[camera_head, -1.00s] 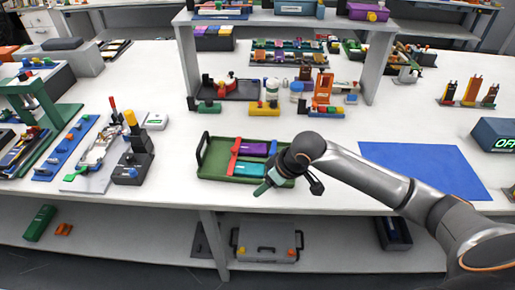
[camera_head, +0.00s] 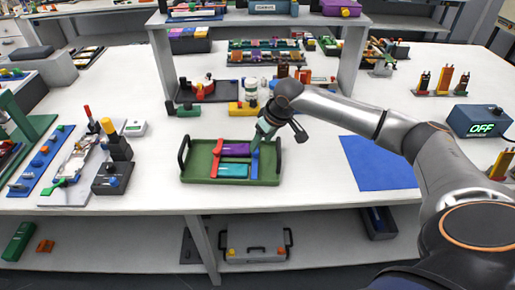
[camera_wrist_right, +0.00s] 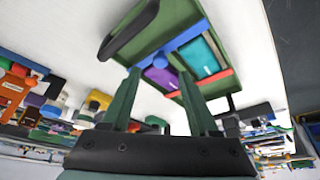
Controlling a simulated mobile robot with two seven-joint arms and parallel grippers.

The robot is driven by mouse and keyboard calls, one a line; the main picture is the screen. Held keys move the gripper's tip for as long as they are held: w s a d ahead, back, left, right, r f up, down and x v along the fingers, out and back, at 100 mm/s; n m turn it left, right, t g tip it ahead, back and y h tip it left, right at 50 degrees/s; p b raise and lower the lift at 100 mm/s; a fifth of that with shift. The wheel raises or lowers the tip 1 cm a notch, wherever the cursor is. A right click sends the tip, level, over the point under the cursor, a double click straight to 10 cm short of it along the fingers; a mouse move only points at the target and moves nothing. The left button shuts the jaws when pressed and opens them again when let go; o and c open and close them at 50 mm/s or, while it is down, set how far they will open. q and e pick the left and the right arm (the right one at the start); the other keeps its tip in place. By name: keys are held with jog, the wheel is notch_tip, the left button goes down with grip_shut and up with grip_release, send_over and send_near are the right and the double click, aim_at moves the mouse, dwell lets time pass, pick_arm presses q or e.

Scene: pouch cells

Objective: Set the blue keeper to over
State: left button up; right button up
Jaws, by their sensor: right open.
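The green tray (camera_head: 200,178) stands near the table's front edge, and it also shows in the wrist view (camera_wrist_right: 180,18). In it lie a purple pouch cell (camera_head: 235,150) and a teal pouch cell (camera_head: 234,171). The blue keeper (camera_head: 255,163) runs along their right ends in the head view; I cannot tell whether it overlaps them. It also shows in the wrist view (camera_wrist_right: 166,56). A red keeper (camera_head: 216,160) is at their left ends. My right gripper (camera_head: 262,137), with green fingers, is open and empty near the blue keeper's far end. My left gripper is not in view.
A blue mat (camera_head: 375,165) lies right of the tray, under my right arm. Behind the tray are a yellow block (camera_head: 242,109) and a shelf with grey uprights (camera_head: 352,75). A black block with a yellow-topped post (camera_head: 112,165) stands left. The table just left of the tray is clear.

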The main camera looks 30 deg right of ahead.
aim_at(257, 153)
jog(key=shift+x, duration=2.25)
grip_shut()
jog(key=shift+a, duration=0.1)
